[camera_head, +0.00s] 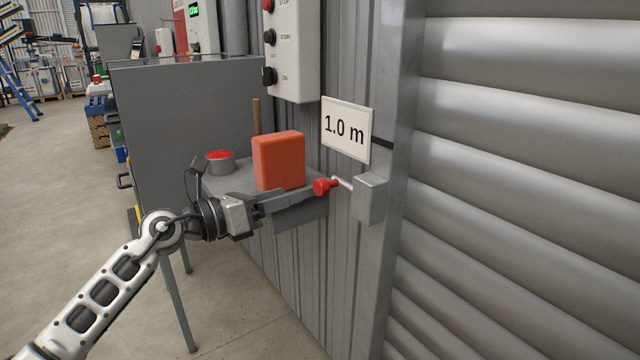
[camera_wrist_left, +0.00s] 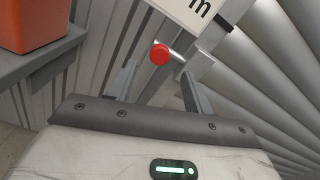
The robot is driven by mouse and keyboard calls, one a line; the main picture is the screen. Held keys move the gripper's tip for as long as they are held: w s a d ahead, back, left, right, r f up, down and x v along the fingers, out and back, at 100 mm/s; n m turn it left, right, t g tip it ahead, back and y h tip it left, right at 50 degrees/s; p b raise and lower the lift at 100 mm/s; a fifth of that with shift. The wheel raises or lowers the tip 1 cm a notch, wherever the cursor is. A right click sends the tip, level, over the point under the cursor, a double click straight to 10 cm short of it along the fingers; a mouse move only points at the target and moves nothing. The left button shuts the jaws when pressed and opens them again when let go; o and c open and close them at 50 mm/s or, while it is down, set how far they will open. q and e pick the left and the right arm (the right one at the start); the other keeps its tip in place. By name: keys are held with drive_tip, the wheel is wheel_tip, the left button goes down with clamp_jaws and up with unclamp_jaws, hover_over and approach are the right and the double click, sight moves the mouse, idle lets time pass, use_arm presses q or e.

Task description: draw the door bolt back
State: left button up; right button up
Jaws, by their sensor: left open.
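The door bolt has a red knob (camera_head: 323,187) on a short pale rod (camera_head: 343,182), which runs into a grey box (camera_head: 370,200) on the door post. My left gripper (camera_head: 306,192) reaches in from the left, with its fingertips close to the knob. In the left wrist view the knob (camera_wrist_left: 160,54) shows in the gap between the two open fingers (camera_wrist_left: 157,84), a little beyond their tips. I cannot tell whether either finger touches it. The gripper holds nothing. My right gripper is not in view.
An orange-red block (camera_head: 279,161) and a red button (camera_head: 220,155) on a grey base sit on a small grey shelf just behind my left gripper. A "1.0 m" sign (camera_head: 346,129) hangs above the bolt. A ribbed shutter (camera_head: 520,190) fills the right side.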

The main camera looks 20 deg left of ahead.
sight(316, 187)
use_arm(q)
drive_tip(key=x, duration=0.9)
